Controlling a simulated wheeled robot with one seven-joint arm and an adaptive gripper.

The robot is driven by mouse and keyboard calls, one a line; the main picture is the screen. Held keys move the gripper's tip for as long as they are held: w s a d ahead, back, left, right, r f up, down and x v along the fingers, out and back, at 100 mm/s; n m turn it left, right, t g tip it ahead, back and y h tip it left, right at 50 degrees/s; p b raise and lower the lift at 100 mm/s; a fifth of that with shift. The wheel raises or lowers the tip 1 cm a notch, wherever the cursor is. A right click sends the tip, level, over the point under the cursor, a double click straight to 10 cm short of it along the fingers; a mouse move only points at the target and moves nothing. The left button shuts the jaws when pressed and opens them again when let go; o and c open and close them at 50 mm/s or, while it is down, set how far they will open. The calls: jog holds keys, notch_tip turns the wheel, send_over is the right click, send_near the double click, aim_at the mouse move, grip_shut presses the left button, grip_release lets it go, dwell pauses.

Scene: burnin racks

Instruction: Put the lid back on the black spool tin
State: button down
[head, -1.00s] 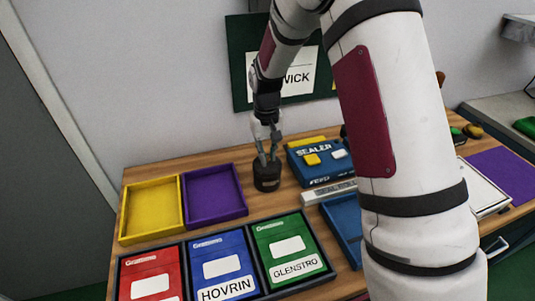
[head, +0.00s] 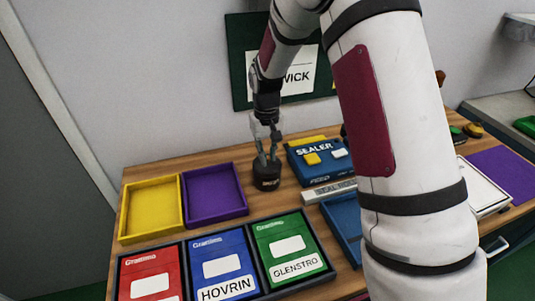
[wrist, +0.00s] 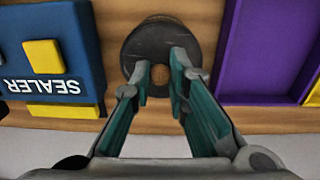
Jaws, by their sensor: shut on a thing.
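The black spool tin (head: 267,183) stands upright on the wooden table, left of the blue sealer box. My gripper (head: 267,161) points down at the top of the tin. In the wrist view a dark round lid (wrist: 150,38) lies below the fingers, with a small tan knob at its middle. My gripper (wrist: 159,82) is shut on the lid at this knob, one finger on each side. The lid hides the inside of the tin. Whether the lid rests fully on the rim or sits just above it, I cannot tell.
The blue sealer box (head: 318,174) stands close on the right. A purple tray (head: 214,213) and a yellow tray (head: 150,236) lie to the left. Red, blue and green labelled bins (head: 222,267) are in front. A grey bar (head: 329,191) lies before the sealer.

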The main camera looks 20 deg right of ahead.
jog(key=c, duration=1)
grip_release()
jog(key=shift+r+p, duration=0.55)
jog(key=shift+r, duration=1)
jog(key=shift+r+p, duration=0.6)
jog(key=shift+r, duration=1.35)
grip_shut()
